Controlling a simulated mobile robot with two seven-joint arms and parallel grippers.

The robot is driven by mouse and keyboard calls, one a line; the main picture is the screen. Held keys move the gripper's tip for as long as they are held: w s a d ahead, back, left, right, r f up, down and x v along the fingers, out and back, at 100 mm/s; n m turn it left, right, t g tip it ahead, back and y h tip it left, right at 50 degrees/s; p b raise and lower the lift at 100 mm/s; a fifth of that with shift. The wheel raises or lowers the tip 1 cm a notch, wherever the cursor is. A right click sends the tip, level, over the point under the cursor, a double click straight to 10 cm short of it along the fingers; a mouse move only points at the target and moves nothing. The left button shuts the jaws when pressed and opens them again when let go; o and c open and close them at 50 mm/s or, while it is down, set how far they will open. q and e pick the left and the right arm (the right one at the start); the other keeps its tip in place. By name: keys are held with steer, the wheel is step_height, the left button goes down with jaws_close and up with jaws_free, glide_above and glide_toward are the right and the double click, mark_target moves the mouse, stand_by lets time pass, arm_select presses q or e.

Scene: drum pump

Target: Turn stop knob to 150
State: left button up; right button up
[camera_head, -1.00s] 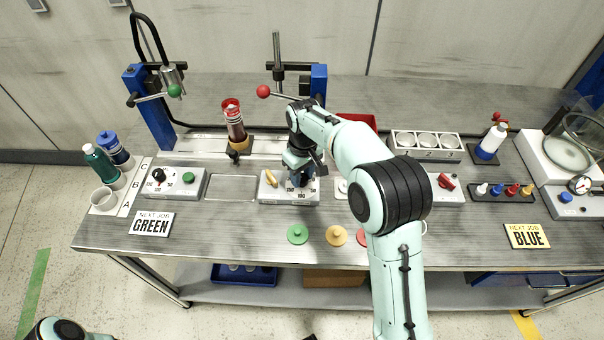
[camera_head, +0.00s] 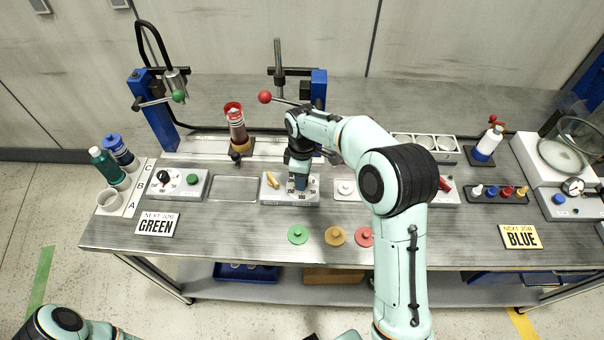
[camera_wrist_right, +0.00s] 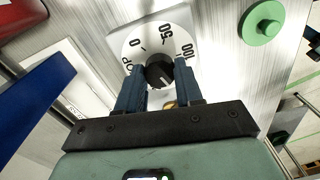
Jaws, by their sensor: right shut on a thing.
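In the right wrist view, the black stop knob (camera_wrist_right: 158,70) sits on the white dial (camera_wrist_right: 148,40), which shows 0, 50, 100 and part of a word. My right gripper (camera_wrist_right: 160,80) has its two blue fingers on either side of the knob and is shut on it. I cannot tell the exact number the knob points to. My left gripper is out of view.
Green (camera_head: 298,234), yellow (camera_head: 336,236) and red (camera_head: 364,236) discs lie in front. A red-balled lever press (camera_head: 318,88) stands behind.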

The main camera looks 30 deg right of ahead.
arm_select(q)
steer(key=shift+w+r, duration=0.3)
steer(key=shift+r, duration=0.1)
arm_select(e)
steer(key=shift+n, duration=1)
steer(key=o, duration=1)
steer(key=shift+o, duration=0.2)
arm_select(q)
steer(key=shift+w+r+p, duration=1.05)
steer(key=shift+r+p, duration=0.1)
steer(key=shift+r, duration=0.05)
arm_select(e)
step_height(320, 180, up, 13)
steer(key=shift+w+r, duration=0.15)
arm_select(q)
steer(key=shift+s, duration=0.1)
arm_select(e)
steer(key=shift+d, duration=0.1)
